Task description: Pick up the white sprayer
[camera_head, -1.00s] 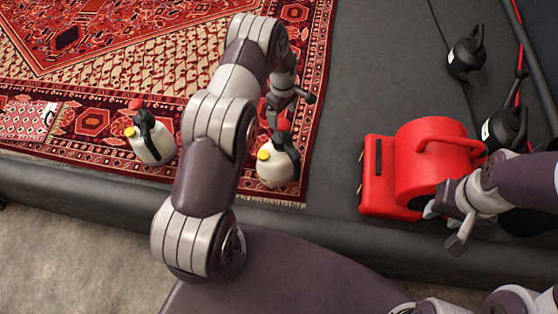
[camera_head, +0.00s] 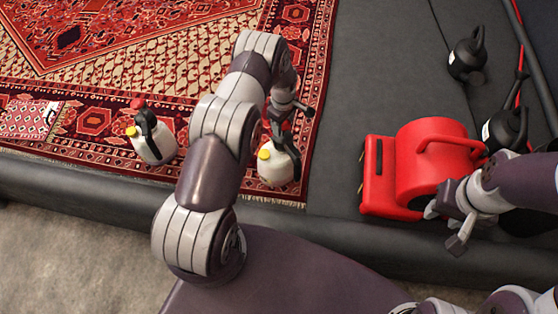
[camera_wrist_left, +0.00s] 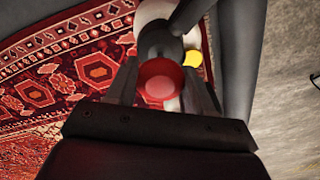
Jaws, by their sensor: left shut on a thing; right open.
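One white sprayer (camera_head: 276,167) with a black handle and yellow cap is at the rug's front edge, under my left gripper (camera_head: 280,122). The gripper is shut on its top, and the fingers hide most of the red knob in the head view. In the left wrist view the red knob (camera_wrist_left: 160,80) sits between the fingers, with part of the white body beyond. The sprayer looks upright; I cannot tell whether it touches the rug. A second white sprayer (camera_head: 158,148) stands to the left. My right gripper (camera_head: 444,228) is open and empty by the red blower.
The red blower (camera_head: 415,170) stands on the dark floor at right. Two black sprayers (camera_head: 467,58) (camera_head: 505,128) stand behind it, among hoses. A patterned red rug (camera_head: 100,75) covers the left. A dark raised edge (camera_head: 85,188) runs along the front.

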